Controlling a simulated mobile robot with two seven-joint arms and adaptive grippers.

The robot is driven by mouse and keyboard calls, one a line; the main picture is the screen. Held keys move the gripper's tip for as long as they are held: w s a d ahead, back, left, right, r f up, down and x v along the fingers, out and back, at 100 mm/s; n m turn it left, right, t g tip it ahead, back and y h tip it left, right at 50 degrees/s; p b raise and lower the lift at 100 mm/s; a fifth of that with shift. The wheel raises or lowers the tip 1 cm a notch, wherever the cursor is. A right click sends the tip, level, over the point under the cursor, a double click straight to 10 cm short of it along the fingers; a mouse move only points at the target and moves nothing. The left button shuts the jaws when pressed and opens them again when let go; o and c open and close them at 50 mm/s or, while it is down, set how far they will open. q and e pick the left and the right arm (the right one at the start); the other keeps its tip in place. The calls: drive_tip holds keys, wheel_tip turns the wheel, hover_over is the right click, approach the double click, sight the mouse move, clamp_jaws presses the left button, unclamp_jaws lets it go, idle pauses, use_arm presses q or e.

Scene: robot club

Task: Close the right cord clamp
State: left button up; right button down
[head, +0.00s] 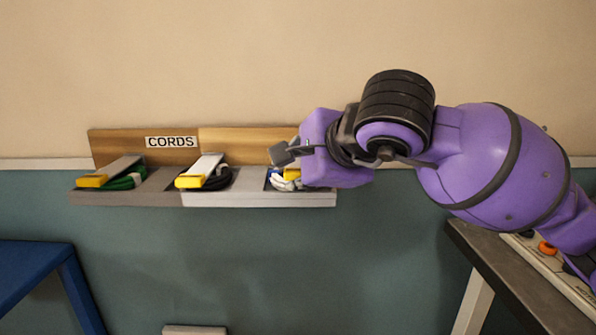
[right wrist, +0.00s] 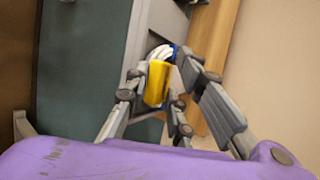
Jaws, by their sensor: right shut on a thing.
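The right cord clamp shows its yellow tip (head: 292,174) at the right end of the wall rack, beside a white and blue cord (head: 283,184). My right gripper (head: 284,154) is at this clamp, and its hand hides most of the lever. In the right wrist view the yellow tip (right wrist: 157,84) sits between my right gripper's fingers (right wrist: 165,92), which are shut on it, with the white cord (right wrist: 161,53) just beyond. I cannot tell whether the clamp is fully down. My left gripper is not in view.
The rack (head: 240,200) also holds a left clamp (head: 92,181) over a green cord and a middle clamp (head: 189,182) over a black cord. A CORDS label (head: 171,142) is on its wooden back. A blue table (head: 30,262) stands lower left, a dark-topped table (head: 505,270) lower right.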

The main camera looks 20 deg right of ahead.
drive_tip(key=c, duration=1.8)
unclamp_jaws()
drive_tip(key=shift+f, duration=0.4)
drive_tip(key=shift+c, duration=0.2)
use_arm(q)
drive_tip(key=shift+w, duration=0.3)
use_arm(e)
drive_tip(key=shift+o, duration=0.4)
drive_tip(key=shift+w+r, duration=0.1)
drive_tip(key=shift+r, duration=0.1)
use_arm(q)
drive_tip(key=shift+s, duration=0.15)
use_arm(e)
drive_tip(key=v, duration=1.2)
